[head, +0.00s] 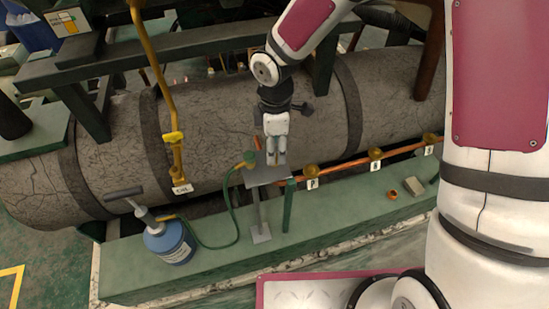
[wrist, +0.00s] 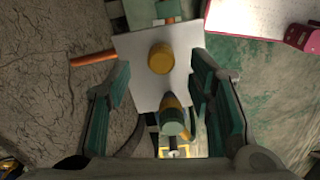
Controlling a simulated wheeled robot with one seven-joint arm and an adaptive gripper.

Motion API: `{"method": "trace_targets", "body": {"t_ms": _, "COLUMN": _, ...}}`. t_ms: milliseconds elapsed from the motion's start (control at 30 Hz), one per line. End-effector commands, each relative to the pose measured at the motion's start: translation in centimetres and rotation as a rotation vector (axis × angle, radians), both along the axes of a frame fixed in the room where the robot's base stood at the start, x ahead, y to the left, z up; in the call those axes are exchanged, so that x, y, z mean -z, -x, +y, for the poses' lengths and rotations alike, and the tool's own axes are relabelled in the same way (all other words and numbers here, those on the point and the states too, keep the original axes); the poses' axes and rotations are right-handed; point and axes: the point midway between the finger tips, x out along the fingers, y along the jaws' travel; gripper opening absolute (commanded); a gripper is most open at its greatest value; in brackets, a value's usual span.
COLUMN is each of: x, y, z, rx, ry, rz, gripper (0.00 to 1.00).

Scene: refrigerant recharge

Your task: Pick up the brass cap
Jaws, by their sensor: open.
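The brass cap, a short yellow cylinder (wrist: 160,57), sits on a small pale square plate (wrist: 135,45) in the wrist view. My gripper (wrist: 160,80) is open, its two green-padded fingers apart on either side of the plate, with the cap near the line between their tips and not held. In the head view my gripper (head: 277,160) points down over the plate (head: 262,179) on its stand. The cap cannot be made out there, likely behind the fingers. A green and brass hose fitting (wrist: 173,118) shows below the cap in the wrist view.
A blue gas canister (head: 170,243) with a green hose stands on the green bench (head: 330,215). The hose fitting (head: 248,159) is left of my gripper. A copper pipe (head: 345,165) with brass fittings runs right. A small orange ring-like part (head: 391,195) and a block (head: 413,187) lie right.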

Motion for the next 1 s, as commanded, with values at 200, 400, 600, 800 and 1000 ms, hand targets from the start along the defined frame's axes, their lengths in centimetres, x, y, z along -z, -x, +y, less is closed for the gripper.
{"method": "trace_targets", "body": {"t_ms": 200, "x": 2.9, "y": 0.3, "z": 0.0, "rx": -0.002, "ry": 0.000, "rz": 0.002, "gripper": 0.48}}
{"method": "trace_targets", "body": {"t_ms": 400, "x": 3.4, "y": 0.2, "z": 0.0, "rx": 0.000, "ry": 0.000, "rz": 0.000, "gripper": 0.48}}
{"method": "trace_targets", "body": {"t_ms": 600, "x": 3.4, "y": 0.2, "z": 0.0, "rx": 0.000, "ry": 0.000, "rz": 0.000, "gripper": 0.28}}
{"method": "trace_targets", "body": {"t_ms": 800, "x": 3.3, "y": 0.2, "z": 0.0, "rx": 0.000, "ry": 0.000, "rz": 0.000, "gripper": 0.00}}
{"method": "trace_targets", "body": {"t_ms": 1000, "x": 3.3, "y": 0.2, "z": 0.0, "rx": 0.000, "ry": 0.000, "rz": 0.000, "gripper": 0.00}}
